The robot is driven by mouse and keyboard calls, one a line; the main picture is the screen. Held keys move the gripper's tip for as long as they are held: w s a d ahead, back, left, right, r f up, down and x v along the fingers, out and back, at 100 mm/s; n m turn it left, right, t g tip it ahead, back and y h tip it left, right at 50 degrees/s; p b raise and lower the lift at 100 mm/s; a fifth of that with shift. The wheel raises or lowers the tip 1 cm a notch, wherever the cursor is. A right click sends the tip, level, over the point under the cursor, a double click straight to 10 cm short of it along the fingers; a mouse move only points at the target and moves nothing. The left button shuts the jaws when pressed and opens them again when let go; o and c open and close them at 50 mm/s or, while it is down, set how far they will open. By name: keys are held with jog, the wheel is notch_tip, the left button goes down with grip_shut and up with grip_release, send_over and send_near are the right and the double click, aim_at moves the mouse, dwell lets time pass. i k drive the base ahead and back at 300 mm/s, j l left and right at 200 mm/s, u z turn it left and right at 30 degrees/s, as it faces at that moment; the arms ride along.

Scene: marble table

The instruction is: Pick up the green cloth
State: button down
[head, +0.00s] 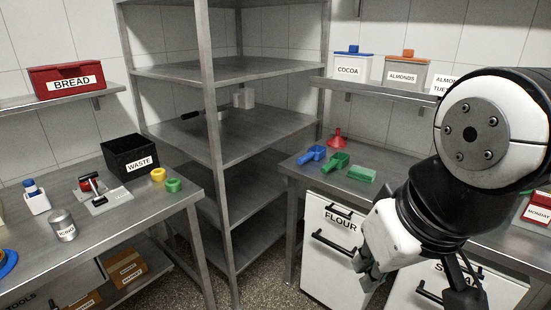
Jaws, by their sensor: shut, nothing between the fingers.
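A small light-green folded piece (361,174), which looks like the green cloth, lies flat on the right metal counter near its front edge. A darker green scoop (336,161) lies just left of it. My gripper (366,278) is in front of the counter, below and apart from the cloth. Its fingers point down in front of the drawer fronts. The gripper is shut and holds nothing. My arm hides part of the right counter.
A blue scoop (311,154) and red funnel (337,138) are near the cloth. An overhead shelf (385,91) carries labelled containers. A metal rack (265,129) stands to the left. The left counter (120,219) holds a black WASTE bin (131,158) and tools.

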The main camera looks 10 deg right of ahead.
aim_at(364, 174)
jog(key=i+j, duration=0.15)
jog(key=i, duration=0.35)
jog(key=i+j+z, duration=0.1)
jog(key=i, duration=0.4)
jog(key=i+j, duration=0.2)
jog(key=i, duration=0.25)
jog(key=i+l+z, duration=0.05)
